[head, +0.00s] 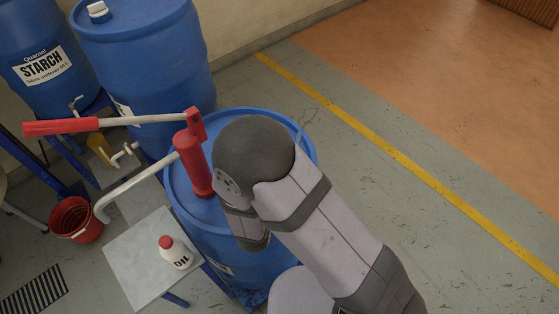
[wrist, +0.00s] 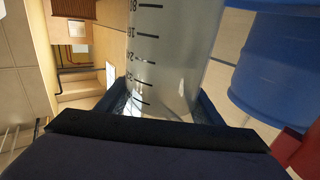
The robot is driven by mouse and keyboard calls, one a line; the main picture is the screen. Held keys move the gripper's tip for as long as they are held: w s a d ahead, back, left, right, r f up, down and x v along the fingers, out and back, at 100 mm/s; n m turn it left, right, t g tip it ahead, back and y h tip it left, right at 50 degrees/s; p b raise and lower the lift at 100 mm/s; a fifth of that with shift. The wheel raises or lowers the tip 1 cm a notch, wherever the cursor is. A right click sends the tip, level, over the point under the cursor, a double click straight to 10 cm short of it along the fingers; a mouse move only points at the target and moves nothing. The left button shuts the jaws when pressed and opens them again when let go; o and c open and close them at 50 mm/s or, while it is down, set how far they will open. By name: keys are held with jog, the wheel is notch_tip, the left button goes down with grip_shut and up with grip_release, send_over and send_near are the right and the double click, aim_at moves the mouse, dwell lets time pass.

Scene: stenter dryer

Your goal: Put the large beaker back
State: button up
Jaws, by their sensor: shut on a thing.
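The large beaker (wrist: 172,52) is clear, with black graduation marks, and fills the upper middle of the wrist view. My gripper (wrist: 165,108) is shut on it, with a dark finger on each side of the beaker. Its top end is cut off by the frame's edge. The printed numbers appear turned over in this view. In the head view my arm covers the gripper, and the beaker cannot be seen there.
A blue drum (head: 184,222) with a red hand pump (head: 194,163) stands beside my arm. A small grey table (head: 131,262) holds a white bottle (head: 176,254). A red bucket (head: 75,220) and a starch drum (head: 38,45) are left. The floor right is clear.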

jog(key=shift+f, duration=1.6)
jog(key=shift+f, duration=0.1)
jog(key=shift+f+p, duration=0.45)
jog(key=shift+f, duration=1.35)
jog(key=shift+f, duration=0.1)
jog(key=o, duration=1.9)
jog(key=shift+f, duration=0.1)
jog(key=shift+c, duration=0.2)
